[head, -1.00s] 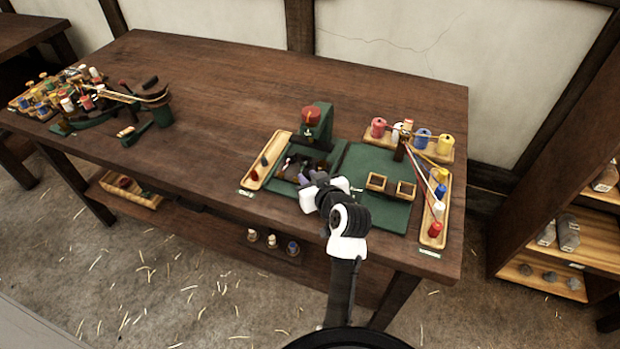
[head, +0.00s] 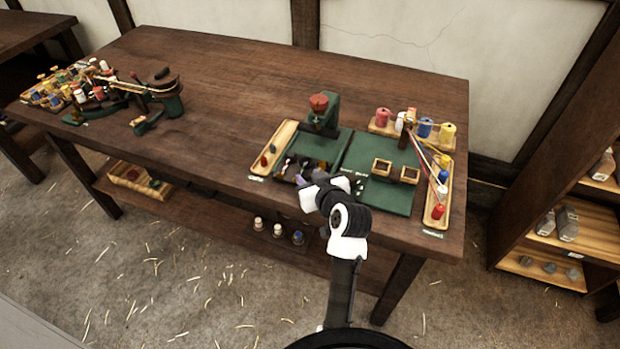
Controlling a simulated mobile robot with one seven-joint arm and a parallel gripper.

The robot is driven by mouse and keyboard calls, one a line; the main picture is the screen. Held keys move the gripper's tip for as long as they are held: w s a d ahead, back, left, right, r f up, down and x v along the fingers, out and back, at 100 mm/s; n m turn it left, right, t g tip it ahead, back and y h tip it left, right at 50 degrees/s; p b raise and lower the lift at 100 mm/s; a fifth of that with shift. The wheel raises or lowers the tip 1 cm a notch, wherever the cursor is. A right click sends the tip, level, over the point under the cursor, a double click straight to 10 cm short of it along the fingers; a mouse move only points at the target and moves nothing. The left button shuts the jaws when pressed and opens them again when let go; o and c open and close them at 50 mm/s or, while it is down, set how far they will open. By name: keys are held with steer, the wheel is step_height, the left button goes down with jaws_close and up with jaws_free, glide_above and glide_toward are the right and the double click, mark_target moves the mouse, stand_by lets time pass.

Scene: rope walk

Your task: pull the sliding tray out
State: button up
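The sliding tray (head: 289,176) looks like a shallow dark tray with several dark and light pieces in it. It sits at the front of a green board (head: 323,148), near the table's front edge. Bare green shows behind it. My gripper (head: 307,180) is at the tray's front right side, low over the table edge. My own wrist hides its fingertips and part of the tray's front, so I cannot see whether the fingers are closed on it.
A wooden tray (head: 274,150) lies just left of the board. A green stand with a red knob (head: 318,103) rises behind. Colored spools (head: 425,128) with threads stand beyond. The table's middle is clear.

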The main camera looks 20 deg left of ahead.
steer(key=shift+o, duration=0.5)
steer(key=shift+s+d, duration=0.15)
steer(key=shift+s, duration=0.05)
steer(key=v, duration=1.3)
steer(key=shift+r, duration=0.2)
steer(key=shift+d, duration=0.1)
